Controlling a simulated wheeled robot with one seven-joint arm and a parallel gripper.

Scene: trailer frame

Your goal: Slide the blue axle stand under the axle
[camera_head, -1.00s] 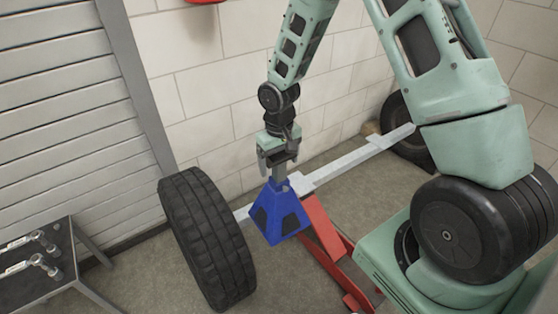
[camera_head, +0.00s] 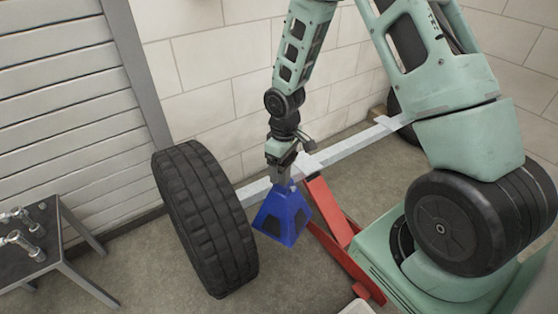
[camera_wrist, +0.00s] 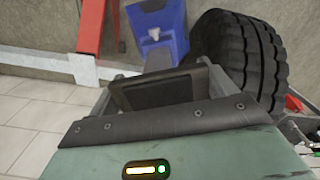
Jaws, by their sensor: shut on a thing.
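The blue axle stand (camera_head: 283,217) is in front of the pale axle (camera_head: 342,151) in the head view, between the near tyre (camera_head: 205,218) and the red jack (camera_head: 332,222). My gripper (camera_head: 285,178) is shut on the top of the stand from above, with the wrist slightly tilted. The stand overlaps the axle's near part in the picture; I cannot tell whether its base touches the floor. In the wrist view the stand (camera_wrist: 155,30) shows at the top, beside the tyre (camera_wrist: 240,58), with the axle (camera_wrist: 50,62) at left. The fingertips are mostly hidden there.
The tyre stands close to the left of the stand, and the red jack close to the right. A dark table (camera_head: 62,262) with metal tools is at the lower left. A tiled wall (camera_head: 210,105) is behind the axle. Some floor in front of the stand is clear.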

